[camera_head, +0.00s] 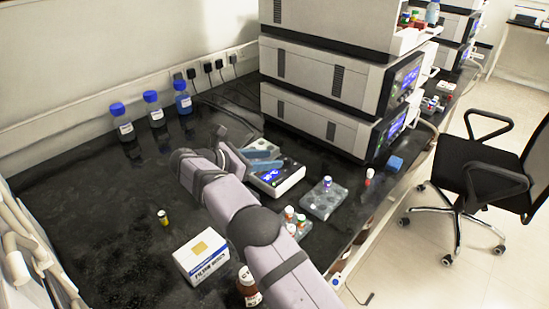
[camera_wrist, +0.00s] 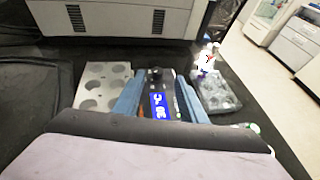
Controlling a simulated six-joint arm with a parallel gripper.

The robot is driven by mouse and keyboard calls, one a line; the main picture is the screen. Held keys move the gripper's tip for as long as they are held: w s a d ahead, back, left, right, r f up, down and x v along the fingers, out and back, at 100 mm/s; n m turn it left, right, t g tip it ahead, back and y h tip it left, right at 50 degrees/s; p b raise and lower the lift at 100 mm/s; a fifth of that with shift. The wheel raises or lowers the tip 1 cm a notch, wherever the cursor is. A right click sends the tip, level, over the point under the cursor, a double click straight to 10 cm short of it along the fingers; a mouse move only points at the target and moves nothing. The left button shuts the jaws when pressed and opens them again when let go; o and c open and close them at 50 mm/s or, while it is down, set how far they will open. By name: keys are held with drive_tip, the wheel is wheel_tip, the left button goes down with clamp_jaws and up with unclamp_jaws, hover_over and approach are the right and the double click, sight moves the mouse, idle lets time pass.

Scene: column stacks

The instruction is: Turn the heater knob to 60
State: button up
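The heater (camera_head: 289,182) is a white box with a lit blue display, on the black bench in the head view. In the wrist view its dark front panel shows the blue display (camera_wrist: 159,104), whose digits I cannot read surely. A round black knob (camera_wrist: 155,75) stands on this panel beyond the display. My gripper (camera_head: 262,159) reaches over the heater in the head view. In the wrist view my gripper (camera_wrist: 160,79) has its two blue fingers apart, one on each side of the panel, with the knob showing between them. Contact with the knob cannot be told. The knob is not clear in the head view.
A grey rack (camera_head: 318,205) with a vial stands right of the heater; capped vials (camera_head: 290,214) stand in front. A white box (camera_head: 201,257) and brown bottle (camera_head: 246,284) are nearer. Stacked instruments (camera_head: 318,124) stand behind. Left bench is mostly clear.

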drive_tip(key=s+d+r+m+g+p, duration=0.1)
drive_tip(key=d+r+m+g+p, duration=0.2)
drive_tip(key=d+r+p, duration=0.75)
drive_tip(key=s+d+r+m+g+p, duration=0.15)
drive_tip(key=d+r+p, duration=0.5)
drive_tip(key=d, duration=0.65)
drive_tip(key=s+a+f+m+g+y, duration=0.1)
drive_tip(key=s+a+f+m+y, duration=0.1)
drive_tip(key=a+f+m+y, duration=0.8)
drive_tip(key=w+a+f+m+t+y, duration=0.1)
drive_tip(key=w+a+f+m+t, duration=0.1)
drive_tip(key=w+a+m, duration=0.3)
drive_tip(key=a+m+t, duration=0.1)
drive_tip(key=m, duration=0.3)
drive_tip(key=shift+w+a+f+y, duration=0.15)
drive_tip(key=shift+w+a+y, duration=0.1)
drive_tip(key=shift+a+y, duration=0.15)
drive_tip(key=shift+f, duration=0.1)
